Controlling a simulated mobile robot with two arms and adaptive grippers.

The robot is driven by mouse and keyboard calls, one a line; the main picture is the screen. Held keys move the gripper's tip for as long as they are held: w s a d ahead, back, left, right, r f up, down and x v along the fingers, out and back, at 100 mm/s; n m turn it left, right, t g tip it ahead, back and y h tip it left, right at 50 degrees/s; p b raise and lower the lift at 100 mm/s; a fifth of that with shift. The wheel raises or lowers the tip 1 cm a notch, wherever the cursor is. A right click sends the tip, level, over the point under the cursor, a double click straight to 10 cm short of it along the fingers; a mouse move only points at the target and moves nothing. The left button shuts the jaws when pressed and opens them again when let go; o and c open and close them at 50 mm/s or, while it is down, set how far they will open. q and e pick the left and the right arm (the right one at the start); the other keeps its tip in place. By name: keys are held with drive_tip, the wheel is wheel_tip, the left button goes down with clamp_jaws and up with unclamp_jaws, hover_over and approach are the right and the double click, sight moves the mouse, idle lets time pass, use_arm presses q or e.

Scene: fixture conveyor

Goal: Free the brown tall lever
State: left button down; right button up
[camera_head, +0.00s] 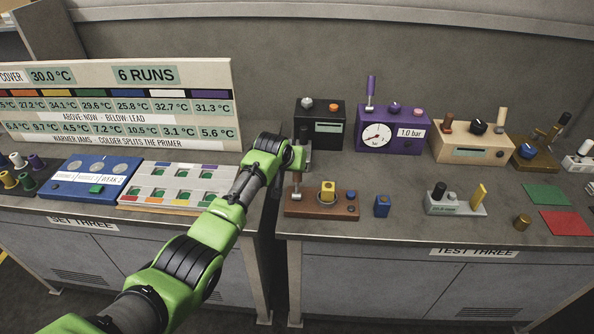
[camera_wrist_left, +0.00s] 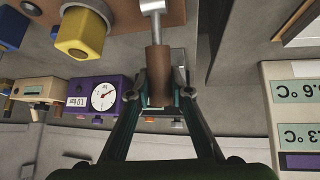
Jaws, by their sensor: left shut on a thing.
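The brown tall lever (camera_wrist_left: 157,72) has a brown grip on a metal shaft. It stands at the left end of a brown fixture box (camera_head: 335,209), which also carries a yellow knob (camera_head: 328,190) and a dark blue button (camera_head: 351,195). My left gripper (camera_wrist_left: 162,90) is shut on the brown grip, with one finger on each side of it. In the head view my left gripper (camera_head: 297,165) is over the lever's top and hides most of the grip; the metal shaft shows below. My right gripper is in neither view.
A loose blue block (camera_head: 382,206) and a grey fixture (camera_head: 455,209) lie to the right. A gap parts this bench from the left one, which holds a blue panel (camera_head: 85,185).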

use_arm(q)
drive_tip(key=shift+s+f, duration=0.1)
drive_tip(key=shift+f, duration=0.05)
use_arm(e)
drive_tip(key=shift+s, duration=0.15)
use_arm(q)
drive_tip(key=c, duration=1.8)
unclamp_jaws()
drive_tip(key=shift+w, duration=0.2)
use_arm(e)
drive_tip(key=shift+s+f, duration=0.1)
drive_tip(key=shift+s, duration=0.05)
use_arm(q)
drive_tip(key=shift+v, duration=6)
drive_tip(key=shift+f, duration=0.1)
